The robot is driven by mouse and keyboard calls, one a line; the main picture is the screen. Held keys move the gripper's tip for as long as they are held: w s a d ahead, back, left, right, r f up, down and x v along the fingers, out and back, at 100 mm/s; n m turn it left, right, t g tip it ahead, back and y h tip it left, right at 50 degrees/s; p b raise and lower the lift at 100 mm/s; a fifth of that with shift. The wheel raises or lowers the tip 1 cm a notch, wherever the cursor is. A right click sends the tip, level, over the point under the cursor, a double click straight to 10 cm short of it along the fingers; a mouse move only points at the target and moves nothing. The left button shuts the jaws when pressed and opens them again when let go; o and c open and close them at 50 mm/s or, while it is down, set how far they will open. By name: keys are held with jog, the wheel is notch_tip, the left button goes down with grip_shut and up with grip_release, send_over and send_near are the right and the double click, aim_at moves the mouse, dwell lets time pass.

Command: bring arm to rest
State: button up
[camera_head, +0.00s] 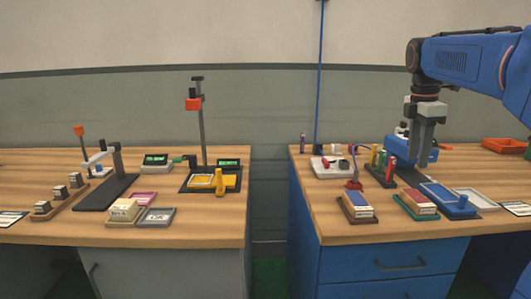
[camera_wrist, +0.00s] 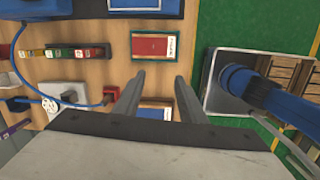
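My gripper (camera_head: 424,138) hangs from my blue arm over the right bench in the head view, pointing down. In the wrist view my gripper (camera_wrist: 157,85) shows its two grey fingers spread apart with nothing held between them. A red-topped block in a tray (camera_wrist: 152,46) lies below and beyond the fingertips. A blue-topped block in a tray (camera_wrist: 154,113) shows partly between the fingers. In the head view these appear as the blue-topped block (camera_head: 357,204) and the red-topped block (camera_head: 416,204), near the bench's front edge.
The right bench (camera_head: 340,232) also carries a white power strip (camera_head: 328,167), colored upright pieces (camera_head: 382,163), a blue tray (camera_head: 446,199) and an orange bin (camera_head: 503,146). The left bench (camera_head: 200,232) holds weights, a scale and a stand (camera_head: 203,130). A gap separates the benches.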

jog(key=s+a+f+m+t, duration=0.1)
jog(key=s+a+f+m, duration=0.3)
jog(key=s+f, duration=0.4)
jog(key=s+a+f+m+t+y, duration=0.1)
jog(key=s+a+f+m+t, duration=0.1)
jog(key=s+a+f+m, duration=0.2)
jog(key=s+a+f+m+t, duration=0.1)
jog(key=s+a+f+m, duration=0.3)
jog(key=s+f+m, duration=0.5)
jog(key=s+f, duration=0.2)
jog(key=s, duration=0.5)
jog(key=shift+a+f, duration=0.3)
jog(key=shift+a, duration=0.1)
